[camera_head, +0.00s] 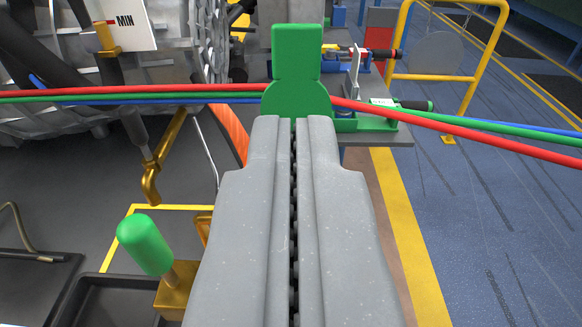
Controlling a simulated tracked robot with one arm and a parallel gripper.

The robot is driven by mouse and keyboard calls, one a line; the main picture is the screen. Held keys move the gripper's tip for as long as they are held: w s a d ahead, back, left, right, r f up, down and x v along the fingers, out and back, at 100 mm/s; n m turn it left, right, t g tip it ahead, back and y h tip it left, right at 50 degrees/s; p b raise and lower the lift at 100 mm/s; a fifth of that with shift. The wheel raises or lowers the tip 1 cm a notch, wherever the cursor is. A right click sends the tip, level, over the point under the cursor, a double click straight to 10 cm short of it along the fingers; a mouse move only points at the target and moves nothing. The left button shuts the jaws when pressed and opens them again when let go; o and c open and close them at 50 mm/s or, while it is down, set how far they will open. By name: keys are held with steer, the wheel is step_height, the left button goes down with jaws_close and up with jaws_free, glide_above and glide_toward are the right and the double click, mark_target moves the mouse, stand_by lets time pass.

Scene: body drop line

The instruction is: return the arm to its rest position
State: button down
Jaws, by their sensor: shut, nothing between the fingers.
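My gripper (293,122) fills the lower middle of the view, its two long grey fingers lying side by side with only a narrow dark seam between them. It is shut and holds nothing. The fingertips point forward at a green upright block with a rounded base (296,75), which shows just past them. I cannot tell whether the tips touch it.
Red, green and blue cables (180,92) cross behind the fingertips. A green-handled lever (145,245) stands close at left, near a dark tray (115,300). A grey bench (397,135) carries tools. A yellow rail (435,77) stands right; blue floor (480,220) there is open.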

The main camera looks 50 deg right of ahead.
steer(key=v, duration=0.5)
steer(key=w+a+r+n+t+y+b, duration=0.1)
steer(key=a+r+t+y, duration=0.2)
steer(key=r, duration=0.5)
steer(key=w+a+r+n+t+y+b, duration=0.1)
steer(key=w+a+r+n+t+y, duration=0.15)
steer(key=r, duration=0.65)
steer(key=w+a+r+n+t+y+b, duration=0.1)
steer(key=a+r+t+y, duration=0.25)
steer(key=r, duration=0.45)
steer(key=s+a+r+n+y+b, duration=0.2)
steer(key=s+a+r+n+y, duration=0.3)
steer(key=s+r+y, duration=0.25)
steer(key=s+d+n+g+h+b, duration=0.1)
steer(key=s+g+h, duration=0.1)
steer(key=s, duration=1)
steer(key=shift+d+g+h+b, duration=0.3)
steer(key=shift+d+g+h, duration=0.1)
steer(key=shift+g, duration=0.4)
steer(key=shift+r, duration=0.1)
